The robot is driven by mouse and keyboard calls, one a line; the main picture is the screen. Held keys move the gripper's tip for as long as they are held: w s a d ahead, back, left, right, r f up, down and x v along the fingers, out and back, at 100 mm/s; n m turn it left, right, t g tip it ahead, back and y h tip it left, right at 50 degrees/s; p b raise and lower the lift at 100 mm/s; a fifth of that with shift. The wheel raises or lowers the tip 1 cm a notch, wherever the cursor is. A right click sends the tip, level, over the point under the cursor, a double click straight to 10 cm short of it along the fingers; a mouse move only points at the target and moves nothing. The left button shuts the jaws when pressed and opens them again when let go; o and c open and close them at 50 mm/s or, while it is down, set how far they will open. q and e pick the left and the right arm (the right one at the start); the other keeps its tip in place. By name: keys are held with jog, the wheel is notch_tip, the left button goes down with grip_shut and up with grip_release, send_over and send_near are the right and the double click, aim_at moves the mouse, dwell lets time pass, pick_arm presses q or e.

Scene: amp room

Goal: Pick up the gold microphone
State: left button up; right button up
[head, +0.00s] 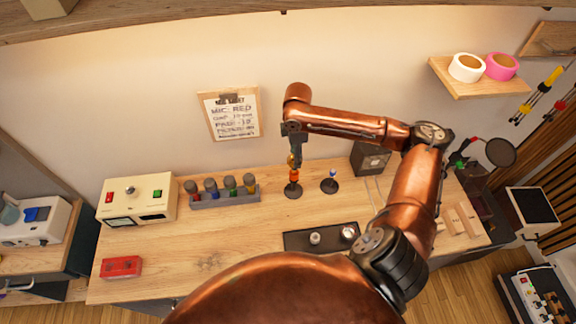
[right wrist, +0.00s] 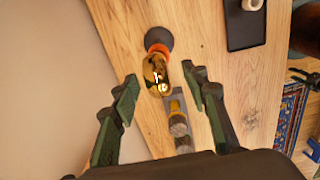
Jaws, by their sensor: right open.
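The gold microphone (head: 291,161) stands upright in the head view, with an orange band and a round dark base on the wooden table. In the right wrist view the gold microphone (right wrist: 155,70) shows its shiny gold head, the orange band and the dark base beyond. My right gripper (head: 295,150) points down over it from above. In the right wrist view the right gripper (right wrist: 160,76) is open, with one finger on each side of the gold head and gaps visible on both sides. My left gripper is in neither view.
A blue-banded stand (head: 330,182) is close to the right. A rack (head: 225,197) of several microphones lies left. A dark tray (head: 300,241) is in front, and a dark box (head: 370,159) stands at the back right. The table's front left is mostly clear around a red box (head: 121,267).

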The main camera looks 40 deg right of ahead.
jog(key=f, duration=0.2)
jog(key=f+p, duration=0.1)
jog(key=f, duration=0.3)
jog(key=shift+w+a+f+p, duration=0.1)
jog(key=shift+w+p, duration=0.15)
jog(key=shift+p, duration=0.1)
jog(key=shift+f, duration=0.65)
jog(key=shift+c, duration=0.3)
grip_shut()
